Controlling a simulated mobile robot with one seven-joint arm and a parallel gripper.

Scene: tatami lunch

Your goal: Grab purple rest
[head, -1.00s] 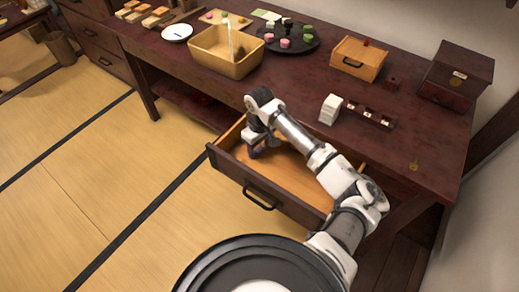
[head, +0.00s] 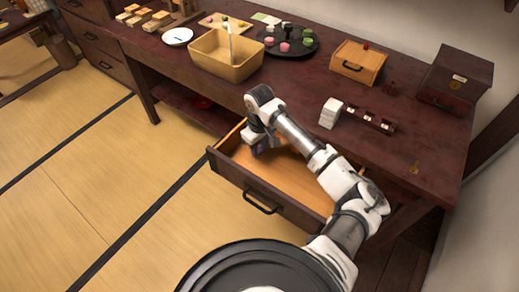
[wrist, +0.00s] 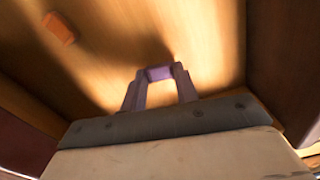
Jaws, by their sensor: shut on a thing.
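The purple rest (wrist: 159,73) is a small purple block between my fingertips in the wrist view. My gripper (wrist: 158,82) is shut on it, with one finger on each side. In the head view my gripper (head: 260,148) points down inside the open wooden drawer (head: 285,183), near its left end. There the rest is mostly hidden by the gripper. Whether the rest touches the drawer floor cannot be told.
An orange block (wrist: 59,28) lies on the drawer floor in the wrist view. The drawer walls stand close around my gripper.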

